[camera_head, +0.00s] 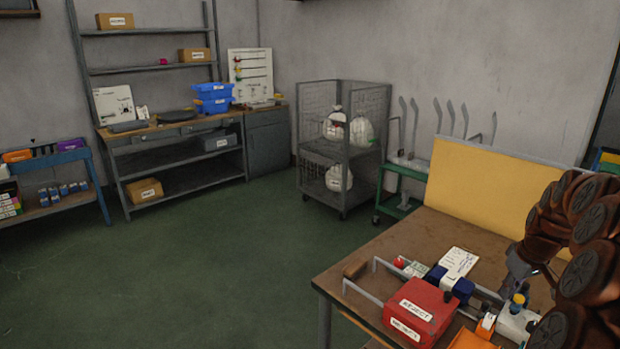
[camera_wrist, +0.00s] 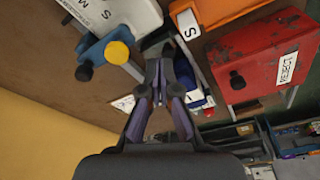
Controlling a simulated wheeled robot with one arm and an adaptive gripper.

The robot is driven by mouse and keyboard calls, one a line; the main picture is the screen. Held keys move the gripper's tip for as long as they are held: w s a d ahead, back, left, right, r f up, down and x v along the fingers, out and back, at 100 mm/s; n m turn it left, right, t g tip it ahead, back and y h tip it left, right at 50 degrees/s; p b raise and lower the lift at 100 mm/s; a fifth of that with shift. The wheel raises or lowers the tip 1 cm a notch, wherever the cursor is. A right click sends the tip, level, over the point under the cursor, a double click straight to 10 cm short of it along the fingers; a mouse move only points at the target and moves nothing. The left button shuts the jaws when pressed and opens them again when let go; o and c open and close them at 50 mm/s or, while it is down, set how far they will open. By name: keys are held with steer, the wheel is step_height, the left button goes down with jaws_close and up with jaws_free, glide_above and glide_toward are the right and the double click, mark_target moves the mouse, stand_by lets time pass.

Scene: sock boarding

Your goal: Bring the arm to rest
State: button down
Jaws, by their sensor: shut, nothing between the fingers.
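My arm shows at the right edge of the head view as brown jointed links over the work table (camera_head: 385,250). My gripper (camera_wrist: 158,100) is shut and empty in the wrist view, its fingertips together above the table. In the head view the gripper is small and partly hidden by my own arm links, near the table's right part. A red box labelled REJECT (camera_head: 418,312) stands on the table to the left of my arm; it also shows in the wrist view (camera_wrist: 262,68). I see nothing held.
A yellow panel (camera_head: 490,185) stands along the table's back edge. A white card (camera_head: 459,262), blue items, metal rails and an orange bin (camera_head: 470,341) crowd the table. A wire cage cart (camera_head: 343,150) and shelving (camera_head: 180,150) stand behind. The green floor (camera_head: 200,260) is clear.

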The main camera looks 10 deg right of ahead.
steer(key=s+a+r+g+p, duration=0.1)
steer(key=s+a+r, duration=0.1)
steer(key=a, duration=0.6)
steer(key=s+a+r, duration=0.2)
steer(key=a+r, duration=0.1)
steer(key=a, duration=0.5)
steer(key=s+a+r+g+p, duration=0.1)
steer(key=s+a+r, duration=0.1)
steer(key=a, duration=0.7)
steer(key=s+a+g, duration=0.1)
steer(key=s+a, duration=0.5)
steer(key=s, duration=0.5)
steer(key=s+a+m+g+p, duration=0.1)
steer(key=s+a, duration=0.5)
steer(key=s, duration=0.6)
steer(key=shift+s+f, duration=0.25)
steer(key=shift+f, duration=0.15)
steer(key=shift+w, duration=0.1)
